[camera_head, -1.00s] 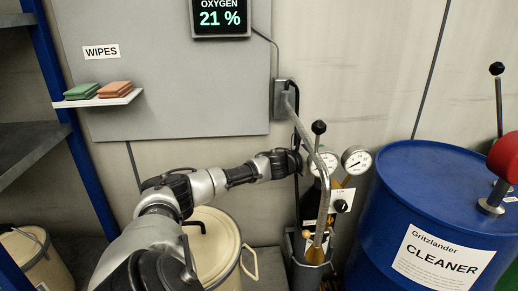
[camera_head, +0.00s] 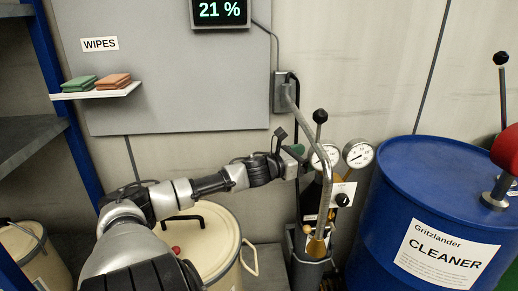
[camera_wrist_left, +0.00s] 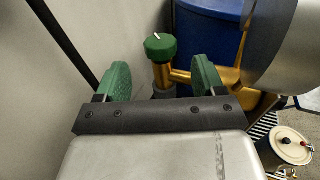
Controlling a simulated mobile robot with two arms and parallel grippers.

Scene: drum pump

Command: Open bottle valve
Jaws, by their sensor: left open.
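In the left wrist view the bottle valve has a round green knob (camera_wrist_left: 160,46) with a white mark, on a brass body (camera_wrist_left: 180,76). My left gripper (camera_wrist_left: 162,72) is open, with its green-padded fingers on either side below the knob in the picture. The knob lies just beyond the fingertips, and I see no contact. In the head view my left gripper (camera_head: 299,160) is at the left of the gas bottle (camera_head: 311,196) and its gauges. A bent metal pipe partly covers the bottle there. My right gripper is not in view.
Two pressure gauges (camera_head: 357,154) and a bent metal pipe (camera_head: 327,180) stand close to the gripper's right. A blue drum (camera_head: 400,205) is further right. A cream drum (camera_head: 212,240) stands below my left arm. A wall shelf (camera_head: 95,91) holds wipes.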

